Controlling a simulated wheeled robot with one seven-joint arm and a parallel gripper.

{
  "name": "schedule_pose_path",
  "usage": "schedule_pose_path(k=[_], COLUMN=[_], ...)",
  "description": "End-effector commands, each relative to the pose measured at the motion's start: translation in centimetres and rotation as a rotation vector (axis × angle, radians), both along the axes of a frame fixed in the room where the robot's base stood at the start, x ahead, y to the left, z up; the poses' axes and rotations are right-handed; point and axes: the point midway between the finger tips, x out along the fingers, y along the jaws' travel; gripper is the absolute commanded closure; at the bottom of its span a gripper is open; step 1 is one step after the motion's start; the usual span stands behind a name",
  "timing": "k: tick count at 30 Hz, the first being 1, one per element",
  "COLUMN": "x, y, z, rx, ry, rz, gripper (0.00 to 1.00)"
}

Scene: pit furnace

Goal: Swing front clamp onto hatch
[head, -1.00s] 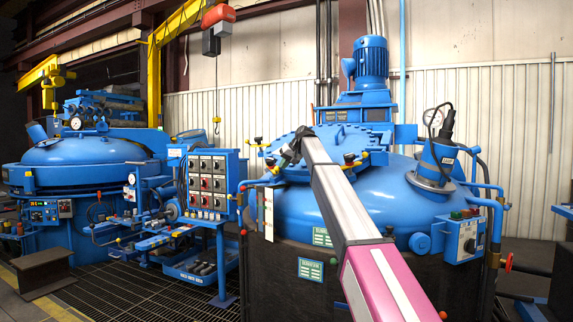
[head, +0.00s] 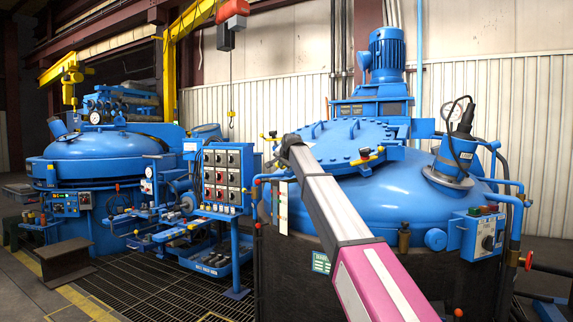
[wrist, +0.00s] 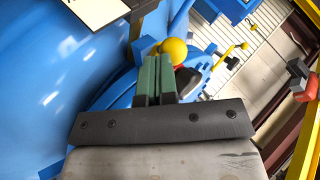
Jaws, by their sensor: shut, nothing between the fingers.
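The hatch (head: 335,150) is a round blue lid with bolts and handles on the furnace's domed top. One clamp with a yellow knob (head: 367,156) and dark red parts is at the hatch's near right rim. Another yellow-knobbed clamp (head: 268,136) shows at its left. My gripper (head: 287,143) is at the hatch's left rim, covering part of it. In the wrist view my gripper's green fingers (wrist: 153,62) are shut together and empty. A yellow ball knob (wrist: 174,50) is just beyond the fingertips; contact cannot be told. Which clamp it belongs to is unclear.
A control panel (head: 221,178) with several knobs stands left of the furnace. A second blue furnace (head: 95,165) is at far left. Floor grating (head: 150,285) lies between.

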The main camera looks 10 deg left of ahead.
Motion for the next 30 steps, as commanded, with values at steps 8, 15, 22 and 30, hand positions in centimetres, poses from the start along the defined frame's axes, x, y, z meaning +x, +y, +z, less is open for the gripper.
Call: schedule_pose_path(k=[8,15,22,30], x=[0.4,0.7,0.8,0.9], y=[1.7,2.9,3.5,3.7], z=[-0.2,-0.3,-0.3,-0.3], rx=[-0.001,-0.002,-0.001,-0.001], ry=[0.003,0.004,0.005,0.005], rz=[0.004,0.004,0.005,0.006], gripper=[1.0,1.0,1.0,1.0])
